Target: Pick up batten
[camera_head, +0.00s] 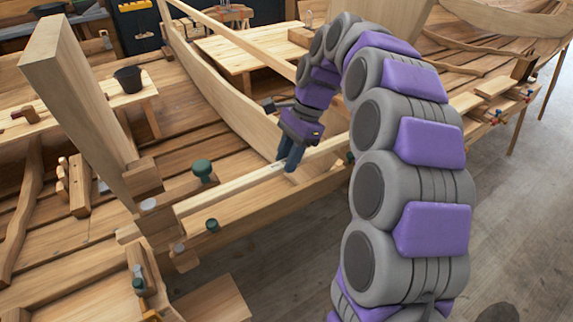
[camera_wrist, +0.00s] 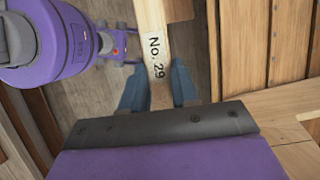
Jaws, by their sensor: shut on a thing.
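The batten (camera_head: 245,186) is a long, pale wooden strip running from the lower left to the middle right in the head view. In the wrist view the batten (camera_wrist: 150,25) runs down from the top edge and carries the black marking "No. 29". My gripper (camera_head: 289,166) has its blue fingers at the middle of the batten in the head view. In the wrist view my gripper (camera_wrist: 158,88) shows one blue finger on each side of the batten, shut on it near the marking.
A wooden post (camera_head: 75,100) stands at the left. Green-knobbed clamps (camera_head: 203,170) sit near the batten's left end. A black bucket (camera_head: 128,79) stands on a bench behind. The hull planks (camera_head: 225,95) curve behind my gripper. Open floor (camera_head: 500,220) lies at the right.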

